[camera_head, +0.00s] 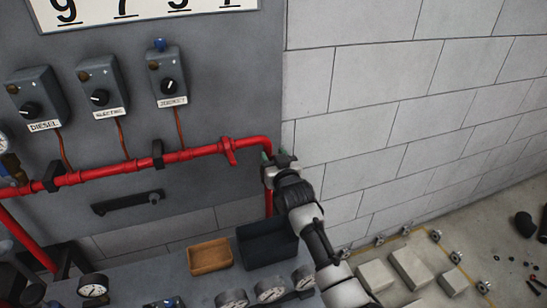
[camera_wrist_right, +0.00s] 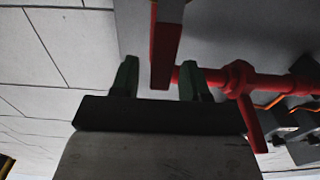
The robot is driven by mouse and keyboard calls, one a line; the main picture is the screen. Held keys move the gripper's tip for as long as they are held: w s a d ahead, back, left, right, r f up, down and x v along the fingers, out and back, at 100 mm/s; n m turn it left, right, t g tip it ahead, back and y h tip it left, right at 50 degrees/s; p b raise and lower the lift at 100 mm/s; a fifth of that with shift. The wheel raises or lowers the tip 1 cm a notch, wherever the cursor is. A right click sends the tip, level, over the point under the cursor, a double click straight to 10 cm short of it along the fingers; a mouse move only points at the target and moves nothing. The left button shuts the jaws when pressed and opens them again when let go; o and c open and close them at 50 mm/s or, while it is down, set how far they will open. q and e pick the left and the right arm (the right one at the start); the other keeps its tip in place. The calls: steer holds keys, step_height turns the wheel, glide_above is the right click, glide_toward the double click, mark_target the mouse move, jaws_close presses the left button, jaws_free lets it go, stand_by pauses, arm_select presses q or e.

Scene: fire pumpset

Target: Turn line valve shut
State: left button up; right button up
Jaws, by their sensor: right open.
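The red pipe (camera_head: 195,152) runs along the grey panel and bends down at its right end. A red fitting with a short bar, which looks like the line valve (camera_head: 228,151), sits on it just left of the bend. In the right wrist view the valve (camera_wrist_right: 240,78) is right of the fingers, with a red lever (camera_wrist_right: 251,125) pointing down in the picture. My right gripper (camera_head: 275,158) is at the bend. Its open green fingers (camera_wrist_right: 159,82) appear on either side of a red upright bar (camera_wrist_right: 165,50); contact cannot be told. My left gripper is not in view.
Switch boxes labelled diesel (camera_head: 36,95), electric (camera_head: 101,86) and jockey (camera_head: 167,77) are above the pipe. A brown tray (camera_head: 210,256), a dark bin (camera_head: 266,245) and gauges (camera_head: 232,299) are below. A block wall (camera_head: 400,90) stands close on the right.

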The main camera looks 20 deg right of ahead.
jaws_close()
steer(key=shift+a, duration=0.1)
steer(key=a+f+n+b, duration=0.9)
steer(key=n, duration=0.9)
steer(key=shift+s+a+f+b, duration=0.2)
steer(key=shift+f+b, duration=0.2)
stand_by(0.6)
jaws_free()
